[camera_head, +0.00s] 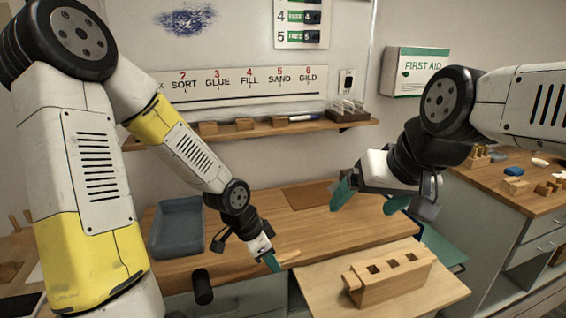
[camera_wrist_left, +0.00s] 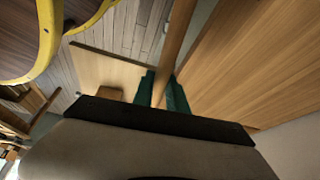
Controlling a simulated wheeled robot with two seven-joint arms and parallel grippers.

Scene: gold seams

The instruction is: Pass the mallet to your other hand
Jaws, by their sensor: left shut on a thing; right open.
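The mallet has a dark cylindrical head (camera_head: 202,287) in front of the bench's front edge and a light wooden handle (camera_head: 288,256). My left gripper (camera_head: 270,262) is shut on the handle, with a short end sticking out to the right of its teal fingers. In the left wrist view the handle (camera_wrist_left: 178,40) runs up from between the teal fingers (camera_wrist_left: 161,90); the head is not visible there. My right gripper (camera_head: 370,199) is open and empty, above and to the right of the left one, apart from the mallet.
A wooden block with square holes (camera_head: 400,282) stands on a light board (camera_head: 325,290) below my right gripper. A blue-grey tray (camera_head: 177,228) sits on the bench (camera_head: 280,225) at left, near a brown mat (camera_head: 308,195). A side counter (camera_head: 515,196) holds small wooden pieces.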

